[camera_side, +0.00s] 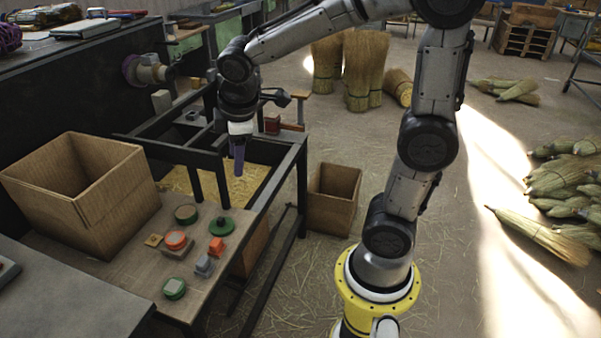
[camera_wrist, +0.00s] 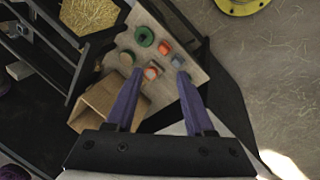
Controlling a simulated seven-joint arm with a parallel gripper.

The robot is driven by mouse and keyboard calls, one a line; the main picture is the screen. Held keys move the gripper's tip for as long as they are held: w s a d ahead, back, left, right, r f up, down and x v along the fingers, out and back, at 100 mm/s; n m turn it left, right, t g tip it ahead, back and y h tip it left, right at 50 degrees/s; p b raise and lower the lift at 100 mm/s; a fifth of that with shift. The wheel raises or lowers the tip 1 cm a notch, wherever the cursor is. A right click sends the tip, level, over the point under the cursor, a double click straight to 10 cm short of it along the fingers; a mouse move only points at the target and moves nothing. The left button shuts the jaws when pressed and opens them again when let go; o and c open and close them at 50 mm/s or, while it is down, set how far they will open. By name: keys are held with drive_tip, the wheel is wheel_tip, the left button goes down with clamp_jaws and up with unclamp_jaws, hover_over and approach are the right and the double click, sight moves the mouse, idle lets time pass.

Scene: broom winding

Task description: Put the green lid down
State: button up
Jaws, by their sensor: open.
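The green lid (camera_side: 222,226), a dark green disc with a small raised middle, lies flat on the wooden worktable near its right edge. In the wrist view the green lid (camera_wrist: 144,36) shows near the top of the table, beyond the fingertips. My gripper (camera_side: 238,172) is high above the table, up and slightly right of the lid, with its purple fingers pointing down. In the wrist view my gripper (camera_wrist: 160,74) has its fingers wide apart, with nothing held between them. The lid is apart from the gripper.
An open cardboard box (camera_side: 110,205) stands left. A dark frame (camera_side: 290,165) rises behind.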

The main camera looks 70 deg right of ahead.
drive_tip(key=s+a+r+m+t+y, duration=0.1)
drive_tip(key=s+a+m, duration=0.1)
drive_tip(key=s, duration=0.5)
drive_tip(key=s+a+r+m+t+y, duration=0.1)
drive_tip(key=s+a+m, duration=0.1)
drive_tip(key=s+m, duration=0.3)
drive_tip(key=s, duration=0.3)
drive_tip(key=shift+s+a+t, duration=0.15)
drive_tip(key=shift+a+t, duration=0.25)
